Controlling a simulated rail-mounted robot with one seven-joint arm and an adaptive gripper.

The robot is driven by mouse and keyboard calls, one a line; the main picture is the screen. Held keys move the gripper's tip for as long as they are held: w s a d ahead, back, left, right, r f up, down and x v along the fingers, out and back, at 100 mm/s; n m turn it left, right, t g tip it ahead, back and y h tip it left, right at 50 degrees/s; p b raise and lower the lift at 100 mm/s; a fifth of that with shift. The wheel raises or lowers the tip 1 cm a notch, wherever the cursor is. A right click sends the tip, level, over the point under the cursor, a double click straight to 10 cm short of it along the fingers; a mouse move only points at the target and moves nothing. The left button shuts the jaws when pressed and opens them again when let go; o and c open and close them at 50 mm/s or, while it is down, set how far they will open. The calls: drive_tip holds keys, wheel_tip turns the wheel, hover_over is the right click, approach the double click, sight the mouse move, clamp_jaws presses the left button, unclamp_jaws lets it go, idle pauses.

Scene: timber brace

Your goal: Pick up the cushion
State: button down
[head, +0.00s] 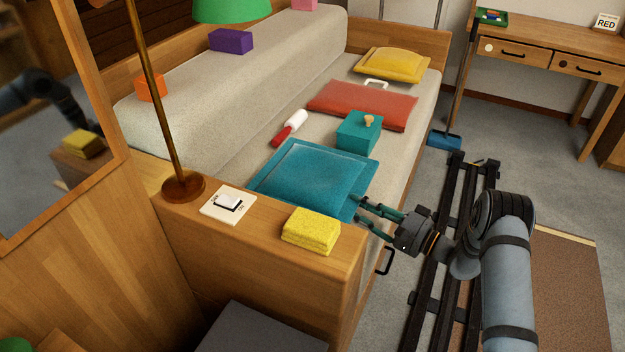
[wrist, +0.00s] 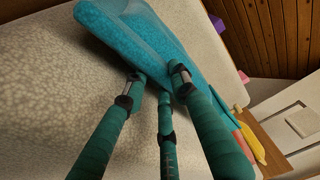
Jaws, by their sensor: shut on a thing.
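A teal cushion (head: 312,178) lies on the near end of the sofa seat, its right corner by my gripper. My gripper (head: 361,205) reaches in from the right and is shut on that corner. In the wrist view the cushion (wrist: 135,32) fills the upper middle, and the fingers of my gripper (wrist: 160,85) meet its edge. Whether the cushion is clear of the seat cannot be told. A second cushion, yellow (head: 392,64), lies at the far end of the sofa.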

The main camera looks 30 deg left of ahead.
drive_tip(key=shift+r, duration=0.1)
drive_tip(key=shift+r, duration=0.5)
wheel_tip(320, 180, up, 3)
drive_tip(key=shift+w+f+p, duration=0.1)
drive_tip(key=shift+p, duration=0.75)
drive_tip(key=d+r+p, duration=0.2)
drive_tip(key=d+r, duration=0.5)
drive_tip(key=d, duration=0.4)
wheel_tip(320, 180, up, 10)
drive_tip(key=s+p, duration=0.1)
drive_tip(key=p, duration=0.5)
drive_tip(key=shift+d, duration=0.3)
